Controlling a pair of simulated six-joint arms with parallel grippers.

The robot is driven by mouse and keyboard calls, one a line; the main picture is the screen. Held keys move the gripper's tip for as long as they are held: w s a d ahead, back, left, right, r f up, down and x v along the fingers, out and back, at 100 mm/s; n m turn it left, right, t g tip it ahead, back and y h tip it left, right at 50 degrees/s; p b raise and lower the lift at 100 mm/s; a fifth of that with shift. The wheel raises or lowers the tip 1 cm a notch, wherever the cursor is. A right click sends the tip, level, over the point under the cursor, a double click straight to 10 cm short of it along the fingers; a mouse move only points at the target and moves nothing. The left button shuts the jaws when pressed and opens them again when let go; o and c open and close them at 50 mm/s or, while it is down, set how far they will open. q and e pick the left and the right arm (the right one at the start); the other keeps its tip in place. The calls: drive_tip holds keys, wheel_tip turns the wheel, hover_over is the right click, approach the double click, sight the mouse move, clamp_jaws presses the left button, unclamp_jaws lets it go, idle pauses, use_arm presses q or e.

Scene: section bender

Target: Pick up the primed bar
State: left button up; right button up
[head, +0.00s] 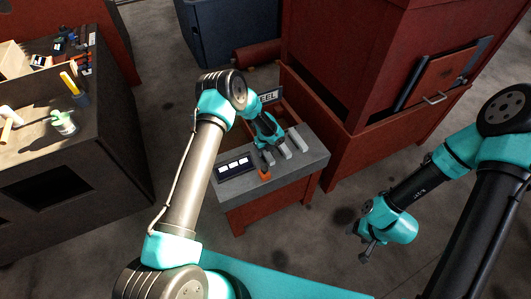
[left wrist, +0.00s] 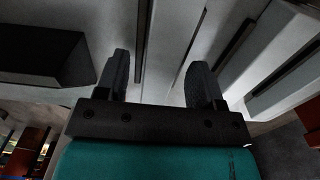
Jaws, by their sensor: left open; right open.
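A red stand with a grey top (head: 312,172) carries pale bars (head: 297,139) lying side by side, with one more pale bar (head: 283,151) nearer my left gripper. A small orange piece (head: 264,175) shows at the near edge of the top, just below the gripper; I cannot tell whether it is part of the primed bar. My left gripper (head: 268,157) is open and low over the top, left of the pale bars. In the left wrist view its fingers (left wrist: 158,78) are apart, with a pale grooved surface beyond them. My right gripper (head: 367,250) is open over bare floor.
A dark panel with white labels (head: 235,166) lies on the stand's left part, and a lettered sign (head: 268,97) is at its back. A large red cabinet (head: 345,70) stands behind right. A workbench with tools (head: 110,95) is at left. Floor at lower right is free.

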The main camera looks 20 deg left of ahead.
use_arm(q)
drive_tip(key=shift+f, duration=0.1)
drive_tip(key=shift+c, duration=0.2)
clamp_jaws()
idle(0.5)
